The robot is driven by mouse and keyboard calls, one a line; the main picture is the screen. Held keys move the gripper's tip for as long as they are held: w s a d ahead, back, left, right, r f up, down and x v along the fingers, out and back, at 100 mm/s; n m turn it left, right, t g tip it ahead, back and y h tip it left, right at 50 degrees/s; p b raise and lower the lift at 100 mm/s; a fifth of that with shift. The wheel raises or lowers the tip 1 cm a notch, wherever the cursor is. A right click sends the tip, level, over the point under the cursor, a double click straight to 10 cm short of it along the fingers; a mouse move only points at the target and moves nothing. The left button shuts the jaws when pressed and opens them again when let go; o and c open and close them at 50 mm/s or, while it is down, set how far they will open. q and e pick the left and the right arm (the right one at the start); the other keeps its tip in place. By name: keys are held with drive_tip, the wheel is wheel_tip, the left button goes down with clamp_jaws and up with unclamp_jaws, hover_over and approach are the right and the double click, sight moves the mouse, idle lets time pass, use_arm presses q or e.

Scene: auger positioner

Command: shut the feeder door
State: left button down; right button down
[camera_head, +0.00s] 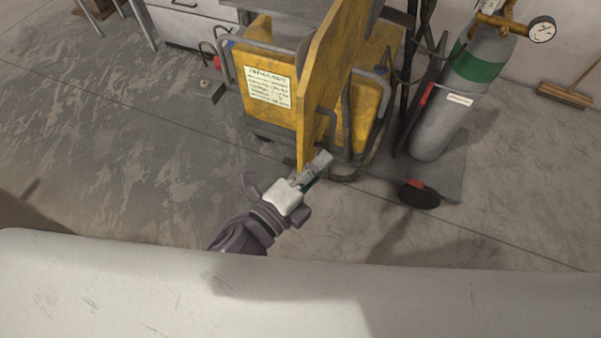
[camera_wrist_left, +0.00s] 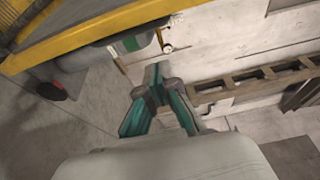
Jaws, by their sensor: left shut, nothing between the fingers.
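The feeder door is the yellow panel (camera_head: 318,85) standing open, edge-on, from the yellow welding machine in the head view. Its yellow edge also crosses the top left of the left wrist view (camera_wrist_left: 95,37). My left gripper (camera_head: 324,160) is shut and empty, close to the door's lower near corner; I cannot tell whether they touch. In the left wrist view the left gripper's fingertips (camera_wrist_left: 157,76) meet, with nothing between them, below the yellow edge. My right gripper is not in view.
A grey gas cylinder with a green band (camera_head: 453,95) and gauge (camera_head: 542,31) stands right of the machine. A dark caster (camera_head: 419,194) sticks out in front. A labelled yellow side panel (camera_head: 268,92) is left of the door.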

sight(304, 153)
use_arm(q)
drive_tip(key=w+a, duration=0.1)
drive_tip(key=w+a+p, duration=0.1)
drive_tip(key=a, duration=0.1)
drive_tip(key=shift+a, duration=0.1)
drive_tip(key=shift+w, duration=0.1)
idle(0.3)
